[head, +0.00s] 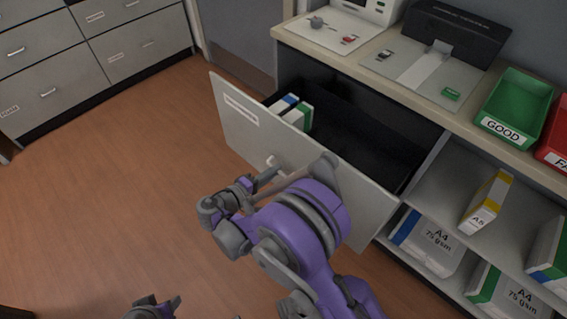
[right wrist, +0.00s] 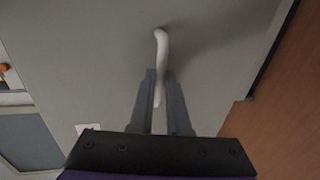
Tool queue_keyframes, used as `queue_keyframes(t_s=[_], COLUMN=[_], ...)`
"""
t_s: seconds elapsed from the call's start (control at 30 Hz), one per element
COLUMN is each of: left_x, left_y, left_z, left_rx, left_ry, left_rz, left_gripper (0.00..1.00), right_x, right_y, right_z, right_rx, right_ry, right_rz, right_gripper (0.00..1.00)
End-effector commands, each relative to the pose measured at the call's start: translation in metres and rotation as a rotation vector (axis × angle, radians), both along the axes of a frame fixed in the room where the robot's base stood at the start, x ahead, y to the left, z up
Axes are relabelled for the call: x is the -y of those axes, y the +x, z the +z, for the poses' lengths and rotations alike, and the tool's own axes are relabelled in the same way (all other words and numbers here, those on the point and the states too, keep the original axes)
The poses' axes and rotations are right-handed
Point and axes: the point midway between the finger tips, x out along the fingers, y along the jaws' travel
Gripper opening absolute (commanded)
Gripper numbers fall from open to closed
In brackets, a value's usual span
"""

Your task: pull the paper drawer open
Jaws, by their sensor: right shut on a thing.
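The paper drawer (head: 290,150) stands well out from the counter unit, its inside dark and visible from above. Blue and green marked paper packs (head: 296,112) lie at its left end. My right gripper (head: 272,177) is at the drawer's front, shut on its pale handle (head: 272,161). In the right wrist view the handle (right wrist: 161,48) runs down between the two fingers (right wrist: 160,95) against the grey drawer front (right wrist: 95,60). My left gripper (head: 158,305) shows only at the bottom edge, away from the drawer; its jaw state is unclear.
The counter (head: 375,65) above carries machines, a green GOOD tray (head: 515,105) and a red tray (head: 557,135). Shelves with paper packs (head: 430,240) are at the right. Grey cabinets (head: 90,50) stand at the back left. The wooden floor (head: 110,180) left of the drawer is clear.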

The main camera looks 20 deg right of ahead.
Motion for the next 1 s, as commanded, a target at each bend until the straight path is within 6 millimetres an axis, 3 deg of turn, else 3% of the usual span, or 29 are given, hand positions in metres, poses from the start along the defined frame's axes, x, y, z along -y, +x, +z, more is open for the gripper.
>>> queue_keyframes(t_s=[0.3, 0.77, 0.8, 0.93, 1.0], left_x=[0.000, 0.000, 0.000, 0.000, 0.000], left_y=[0.000, 0.000, 0.000, 0.000, 0.000], left_z=[-0.001, -0.002, -0.002, -0.002, -0.002], left_rx=[0.000, 0.000, 0.000, -0.001, -0.001], left_ry=[0.000, 0.000, 0.000, 0.000, 0.000], left_rz=[0.000, 0.000, 0.000, 0.000, 0.000], left_gripper=[0.50, 0.50, 0.50, 0.50, 0.50], right_x=[-0.022, -0.025, -0.025, -0.025, -0.025], right_y=[-0.009, -0.010, -0.010, -0.010, -0.010], right_z=[0.000, 0.000, 0.000, 0.000, 0.000], right_rx=[0.000, 0.000, 0.000, 0.000, 0.000], right_ry=[0.000, 0.000, 0.000, 0.000, 0.000], right_rz=[0.000, 0.000, 0.000, 0.000, 0.000], right_gripper=[0.00, 0.00, 0.18, 0.42, 0.44])
